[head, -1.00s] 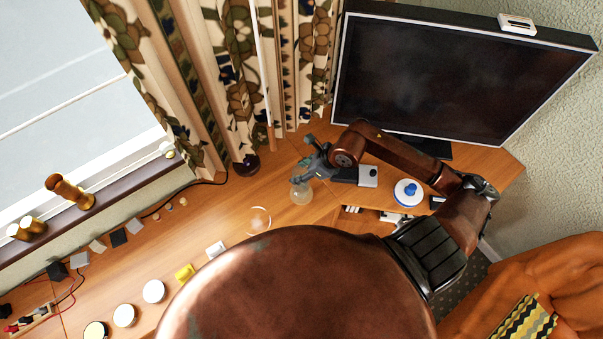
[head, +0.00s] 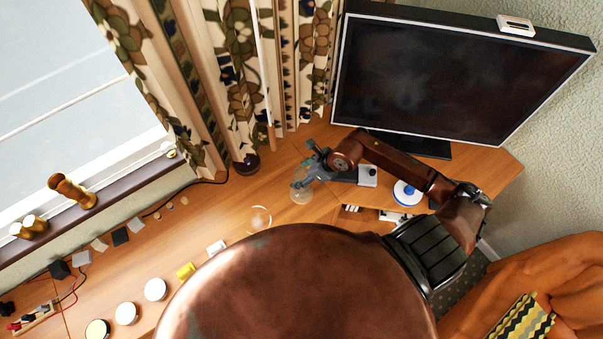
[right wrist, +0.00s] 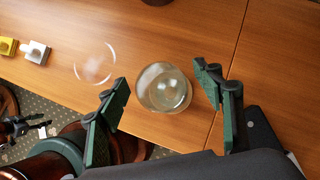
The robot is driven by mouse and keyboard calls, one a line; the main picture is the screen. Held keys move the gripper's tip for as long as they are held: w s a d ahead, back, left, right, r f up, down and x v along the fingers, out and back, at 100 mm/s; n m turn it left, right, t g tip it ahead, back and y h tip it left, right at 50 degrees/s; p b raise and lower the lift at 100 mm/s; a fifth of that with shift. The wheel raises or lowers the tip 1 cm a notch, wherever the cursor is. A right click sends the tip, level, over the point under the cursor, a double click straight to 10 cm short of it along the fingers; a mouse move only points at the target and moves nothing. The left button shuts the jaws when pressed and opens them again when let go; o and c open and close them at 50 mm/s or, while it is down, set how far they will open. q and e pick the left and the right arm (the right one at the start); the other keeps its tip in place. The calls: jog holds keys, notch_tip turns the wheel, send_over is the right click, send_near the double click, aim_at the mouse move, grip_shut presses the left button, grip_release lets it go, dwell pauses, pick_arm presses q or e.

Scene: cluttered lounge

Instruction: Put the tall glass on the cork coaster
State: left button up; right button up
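A clear glass (right wrist: 164,88), seen from above in the right wrist view, stands on the wooden desk. Its height is hard to judge. My right gripper (right wrist: 162,78) is open, with a finger on each side of the glass and visible gaps. The glass also shows in the head view (head: 302,195), partly covered by the right gripper (head: 306,176). A second clear round rim (right wrist: 94,62) stands apart to its left. I cannot make out the cork coaster for certain. A dark mechanical part at the lower left of the wrist view may be my left gripper (right wrist: 24,127).
A monitor (head: 460,85) stands behind my right arm. A blue-and-white round item (head: 407,193) lies near it.

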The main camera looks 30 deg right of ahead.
jog(key=b+v, duration=0.1)
jog(key=v, duration=1.1)
jog(key=shift+a, duration=0.1)
